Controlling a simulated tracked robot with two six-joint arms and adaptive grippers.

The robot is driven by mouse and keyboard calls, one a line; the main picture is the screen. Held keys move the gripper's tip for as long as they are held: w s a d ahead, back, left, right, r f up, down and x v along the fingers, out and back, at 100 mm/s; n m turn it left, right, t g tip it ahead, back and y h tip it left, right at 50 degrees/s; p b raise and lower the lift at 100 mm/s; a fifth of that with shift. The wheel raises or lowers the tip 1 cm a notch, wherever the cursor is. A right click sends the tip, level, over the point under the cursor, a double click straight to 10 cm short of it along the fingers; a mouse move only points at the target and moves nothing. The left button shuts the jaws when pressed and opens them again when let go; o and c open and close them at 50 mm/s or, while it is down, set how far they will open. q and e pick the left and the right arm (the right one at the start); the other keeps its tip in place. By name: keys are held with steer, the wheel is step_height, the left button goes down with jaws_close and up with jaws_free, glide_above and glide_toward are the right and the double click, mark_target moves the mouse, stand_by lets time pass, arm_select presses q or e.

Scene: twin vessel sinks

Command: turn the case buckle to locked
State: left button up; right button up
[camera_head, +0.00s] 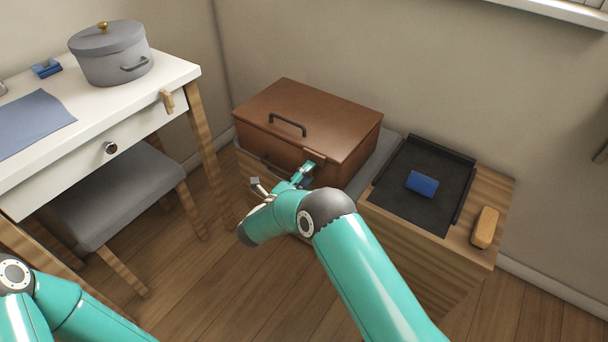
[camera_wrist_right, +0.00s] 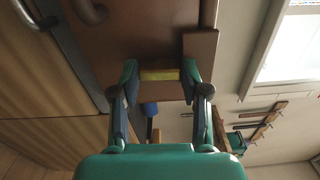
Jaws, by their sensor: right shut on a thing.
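The brown case (camera_head: 310,110) sits closed on a low wooden unit, with a dark handle (camera_head: 287,125) on its lid. A small brown fitting (camera_head: 316,157) shows at its front edge, by my right gripper. My right gripper (camera_head: 307,171) is at the front of the case. In the wrist view my right gripper (camera_wrist_right: 160,78) has its two fingers on either side of a yellowish buckle piece (camera_wrist_right: 158,75) and is shut on it. How far the buckle is turned cannot be told. My left arm shows at the lower left, but its gripper is out of view.
A black tray (camera_head: 395,195) with a blue block (camera_head: 422,184) lies right of the case. A yellow-orange block (camera_head: 485,228) lies at the unit's right end. A white table (camera_head: 165,72) with a grey pot (camera_head: 110,58) stands left, a grey stool (camera_head: 120,190) below it.

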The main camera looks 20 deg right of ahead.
steer(key=shift+f+n, duration=0.15)
steer(key=shift+n, duration=0.35)
steer(key=o, duration=1.1)
steer(key=shift+o, duration=0.2)
steer(key=v, duration=1.2)
steer(key=shift+f, duration=0.1)
